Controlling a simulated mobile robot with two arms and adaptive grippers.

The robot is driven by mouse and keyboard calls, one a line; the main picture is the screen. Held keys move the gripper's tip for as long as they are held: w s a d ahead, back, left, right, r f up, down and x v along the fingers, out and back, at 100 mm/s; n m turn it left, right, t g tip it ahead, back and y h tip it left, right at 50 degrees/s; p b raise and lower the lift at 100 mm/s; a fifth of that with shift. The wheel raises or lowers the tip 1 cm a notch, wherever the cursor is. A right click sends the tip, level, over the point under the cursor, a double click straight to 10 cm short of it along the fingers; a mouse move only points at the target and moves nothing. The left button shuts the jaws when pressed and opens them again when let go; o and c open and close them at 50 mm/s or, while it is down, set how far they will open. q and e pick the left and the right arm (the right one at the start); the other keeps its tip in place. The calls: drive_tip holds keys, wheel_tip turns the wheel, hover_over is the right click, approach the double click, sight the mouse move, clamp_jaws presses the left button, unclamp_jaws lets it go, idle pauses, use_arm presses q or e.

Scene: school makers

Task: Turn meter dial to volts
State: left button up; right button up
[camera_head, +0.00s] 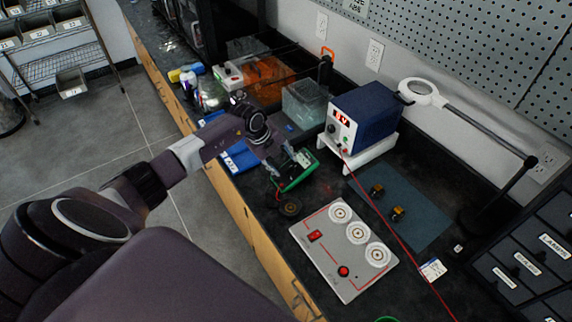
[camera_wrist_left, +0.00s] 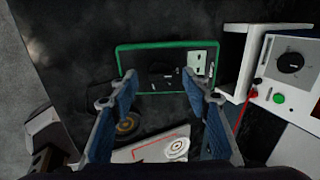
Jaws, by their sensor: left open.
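The meter (camera_head: 296,182) is a dark box with a green rim near the bench's front edge, partly hidden by my left gripper in the head view. In the left wrist view the meter (camera_wrist_left: 137,57) lies ahead of the fingertips, with a dark round dial (camera_wrist_left: 160,68) near its middle and a pale panel at its right. The dial's setting is too small to read. My left gripper (camera_head: 281,158) is over the meter. In the left wrist view its blue fingers (camera_wrist_left: 160,100) are spread wide, with nothing between them. My right gripper is in neither view.
A blue power supply (camera_head: 365,112) on a white stand is right of the meter. A white panel with round sockets (camera_head: 330,262) lies nearer me. A blue mat (camera_head: 425,213) is beside it. A red wire (camera_head: 400,240) crosses the bench. A lamp (camera_head: 424,92) stands behind.

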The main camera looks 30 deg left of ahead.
sight(289, 170)
use_arm(q)
drive_tip(key=shift+x, duration=1.3)
drive_tip(key=c, duration=1.2)
drive_tip(key=shift+o, duration=0.2)
